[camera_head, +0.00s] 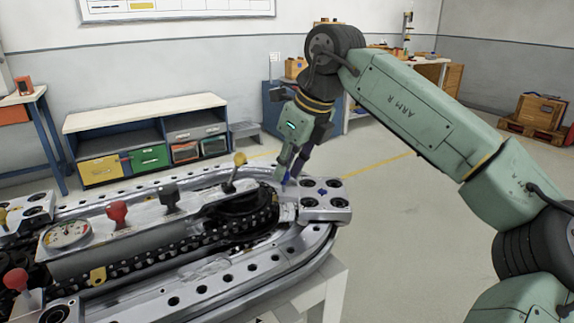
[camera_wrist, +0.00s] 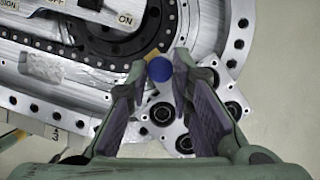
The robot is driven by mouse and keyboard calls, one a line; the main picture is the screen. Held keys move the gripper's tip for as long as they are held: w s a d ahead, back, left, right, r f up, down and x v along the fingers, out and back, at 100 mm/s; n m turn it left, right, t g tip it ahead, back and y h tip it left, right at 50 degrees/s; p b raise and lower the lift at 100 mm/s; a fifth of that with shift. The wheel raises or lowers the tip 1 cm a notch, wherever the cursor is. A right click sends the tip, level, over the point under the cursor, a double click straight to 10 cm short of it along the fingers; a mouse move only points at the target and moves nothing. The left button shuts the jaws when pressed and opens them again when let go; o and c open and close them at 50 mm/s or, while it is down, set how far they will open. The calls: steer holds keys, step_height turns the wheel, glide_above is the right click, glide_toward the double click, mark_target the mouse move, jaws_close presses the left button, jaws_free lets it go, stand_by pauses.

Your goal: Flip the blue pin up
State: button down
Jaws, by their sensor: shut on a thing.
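The blue pin shows as a round blue cap (camera_wrist: 160,69) between my fingertips in the wrist view. My gripper (camera_wrist: 159,78) is shut on it, with a purple-padded finger on each side. In the head view my gripper (camera_head: 287,180) points down at the right end of the ring track (camera_head: 318,246). The pin is mostly hidden there by the fingers. In the wrist view the pin sits over the inner edge of a metal block with round dark holes (camera_wrist: 186,143). I cannot tell the pin's tilt.
On the track's middle body stand a red-knobbed lever (camera_head: 118,212), a black-knobbed lever (camera_head: 169,197) and a yellow-knobbed lever (camera_head: 240,160). A black chain (camera_head: 180,249) runs along it. A low cabinet with bins (camera_head: 145,115) stands behind. The floor to the right is clear.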

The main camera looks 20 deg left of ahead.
steer(key=shift+r, duration=0.1)
steer(key=c, duration=1.4)
jaws_free()
steer(key=v, duration=1.2)
